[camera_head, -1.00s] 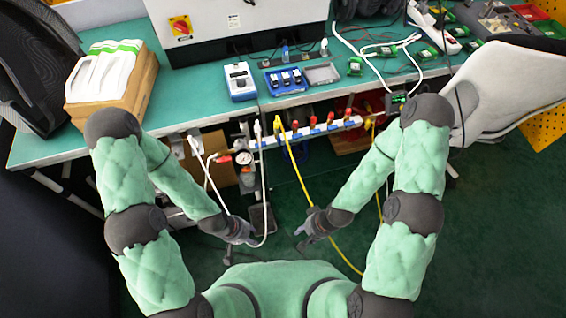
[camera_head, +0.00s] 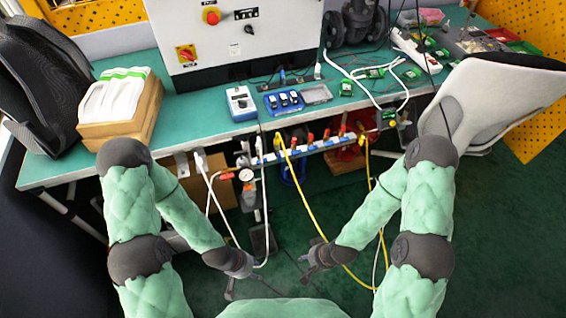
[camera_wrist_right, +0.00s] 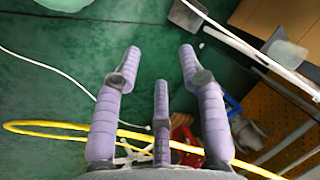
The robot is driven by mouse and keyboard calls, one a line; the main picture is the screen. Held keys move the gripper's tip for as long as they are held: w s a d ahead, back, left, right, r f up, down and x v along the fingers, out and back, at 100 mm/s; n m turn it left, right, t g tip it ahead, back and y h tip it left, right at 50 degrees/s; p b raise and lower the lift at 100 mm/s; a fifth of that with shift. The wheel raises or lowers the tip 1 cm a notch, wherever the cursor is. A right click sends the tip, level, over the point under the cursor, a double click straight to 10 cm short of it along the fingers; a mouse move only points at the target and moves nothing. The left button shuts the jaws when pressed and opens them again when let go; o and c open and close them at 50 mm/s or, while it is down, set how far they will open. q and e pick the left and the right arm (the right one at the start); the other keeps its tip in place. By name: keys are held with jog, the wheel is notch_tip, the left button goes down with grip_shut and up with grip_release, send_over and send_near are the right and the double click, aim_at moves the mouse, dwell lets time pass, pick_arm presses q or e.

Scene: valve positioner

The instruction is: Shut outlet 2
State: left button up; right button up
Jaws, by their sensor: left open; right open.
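The manifold bar (camera_head: 318,147), white and blue with several red-handled valves, runs under the table's front edge in the head view. I cannot read any numbering, so I cannot tell which valve is outlet 2. A round pressure gauge (camera_head: 246,175) sits at its left end. My left gripper (camera_head: 231,290) is low in front of the table, below and left of the bar, apart from it. My right gripper (camera_head: 306,270) is also below the bar, apart from it. In the right wrist view, its purple fingers (camera_wrist_right: 160,55) are spread and empty above the floor.
A yellow cable (camera_head: 306,205) and a white cable (camera_head: 220,212) hang from the bar, passing close to my grippers. The green table (camera_head: 205,120) overhangs the bar. A grey chair (camera_head: 490,95) stands at the right. The floor between my arms is mostly clear.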

jog(key=w+a+r+n+t+p, duration=0.15)
jog(key=w+t, duration=0.25)
jog(key=w, duration=0.4)
jog(key=n+t+y+p, duration=0.2)
jog(key=n+t, duration=0.2)
jog(key=t, duration=0.7)
send_near(279, 157)
jog(key=f+b+x, duration=0.1)
jog(key=b+x, duration=0.2)
jog(key=x, duration=0.5)
jog(key=shift+w+d+f, duration=0.2)
jog(key=shift+w+d, duration=0.05)
grip_shut()
